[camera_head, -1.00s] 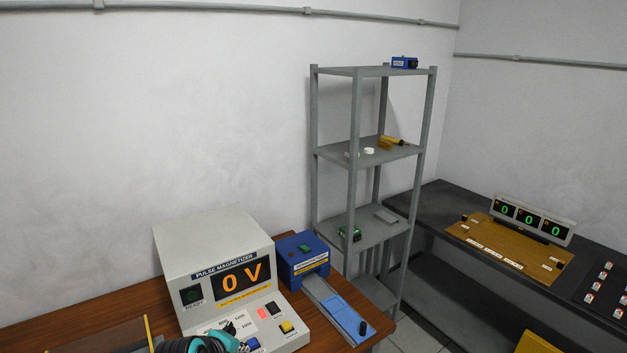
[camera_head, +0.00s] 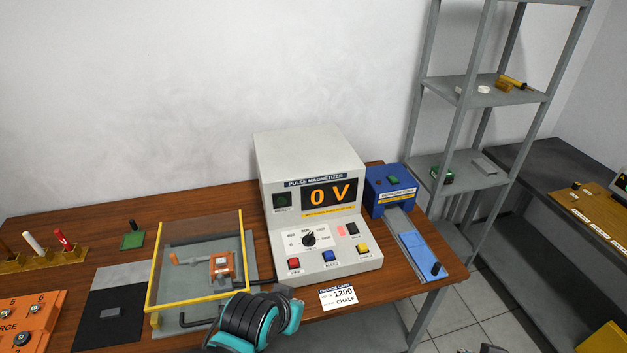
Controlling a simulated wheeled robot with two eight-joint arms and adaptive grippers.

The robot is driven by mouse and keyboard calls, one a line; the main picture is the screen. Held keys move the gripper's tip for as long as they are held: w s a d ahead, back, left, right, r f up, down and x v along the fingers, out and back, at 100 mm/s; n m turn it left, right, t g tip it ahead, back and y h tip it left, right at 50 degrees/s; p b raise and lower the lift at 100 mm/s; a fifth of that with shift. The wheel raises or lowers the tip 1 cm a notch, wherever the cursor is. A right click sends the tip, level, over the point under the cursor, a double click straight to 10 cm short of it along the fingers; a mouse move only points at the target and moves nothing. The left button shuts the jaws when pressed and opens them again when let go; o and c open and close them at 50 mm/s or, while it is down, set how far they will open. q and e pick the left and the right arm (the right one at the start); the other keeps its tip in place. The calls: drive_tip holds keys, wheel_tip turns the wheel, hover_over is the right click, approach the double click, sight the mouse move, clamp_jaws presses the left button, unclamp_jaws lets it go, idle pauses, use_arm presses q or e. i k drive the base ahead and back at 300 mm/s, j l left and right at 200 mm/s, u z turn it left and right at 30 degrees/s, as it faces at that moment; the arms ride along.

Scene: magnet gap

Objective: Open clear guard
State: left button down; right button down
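The clear guard (camera_head: 241,245) is a see-through pane with yellow edging, left of the pulse magnetizer (camera_head: 310,160) on the wooden bench. Its yellow front bar (camera_head: 185,301) runs low along the near side. Through the pane I see an orange block (camera_head: 222,266) with an orange handle on a grey base. Whether the guard is fully down is hard to tell. A black ringed and teal part of my own arm rises at the bottom centre, close in front of the guard's near right corner. No gripper fingers can be made out.
A black hooked bar (camera_head: 197,322) lies before the guard. An orange panel (camera_head: 30,318), a dark pad (camera_head: 110,315) and a rack of coloured handles (camera_head: 45,258) are to the left. A blue device (camera_head: 390,188) stands right of the magnetizer.

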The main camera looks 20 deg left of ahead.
sight(147, 308)
drive_tip(key=j+u, duration=0.2)
drive_tip(key=u, duration=1.4)
drive_tip(key=k+z, duration=0.25)
drive_tip(key=z, duration=0.15)
